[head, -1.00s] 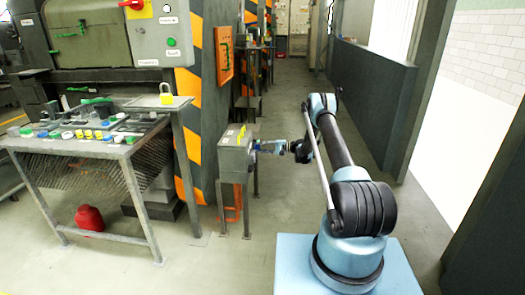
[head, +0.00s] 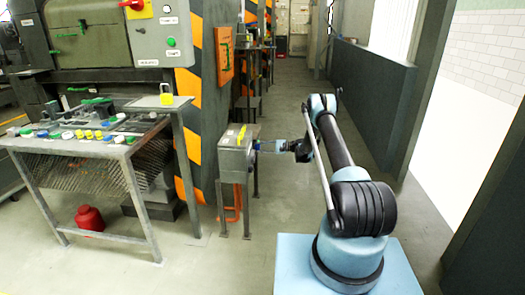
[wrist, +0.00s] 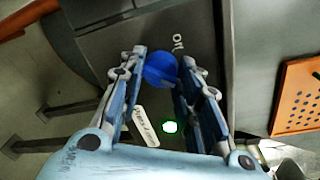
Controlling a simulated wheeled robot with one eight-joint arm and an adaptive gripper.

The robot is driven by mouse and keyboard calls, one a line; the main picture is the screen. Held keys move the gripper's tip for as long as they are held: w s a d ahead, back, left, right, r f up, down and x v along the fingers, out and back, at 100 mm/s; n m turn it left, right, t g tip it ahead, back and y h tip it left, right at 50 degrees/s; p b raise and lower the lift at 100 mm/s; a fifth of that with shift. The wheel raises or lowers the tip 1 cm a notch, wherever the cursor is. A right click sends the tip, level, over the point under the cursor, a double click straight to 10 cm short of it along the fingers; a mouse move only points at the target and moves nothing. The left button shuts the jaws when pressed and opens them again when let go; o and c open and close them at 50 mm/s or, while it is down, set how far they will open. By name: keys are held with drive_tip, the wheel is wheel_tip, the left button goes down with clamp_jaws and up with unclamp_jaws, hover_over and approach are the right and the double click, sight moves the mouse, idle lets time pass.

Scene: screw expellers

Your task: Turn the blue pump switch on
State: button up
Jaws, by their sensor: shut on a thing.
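The blue pump switch (wrist: 158,73) is a round blue knob on the face of a grey metal box, in the upper middle of the wrist view. My gripper (wrist: 163,64) has one finger on each side of the knob and is shut on it. An "on" label (wrist: 179,43) is beside the knob, up and to the right.
A yellow object (head: 241,135) is on top of the box. A metal table (head: 128,147) with several colored buttons stands to the left, with a red container (head: 89,217) under it. An orange perforated panel (wrist: 297,98) is right in the wrist view. Floor (head: 285,115) behind my arm is clear.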

drive_tip(key=o, duration=1.1)
drive_tip(key=shift+c, duration=0.2)
drive_tip(key=shift+d, duration=0.1)
drive_tip(key=d, duration=1.1)
drive_tip(key=shift+s+d+r, duration=0.25)
drive_tip(key=shift+d+r, duration=0.1)
drive_tip(key=shift+r, duration=0.1)
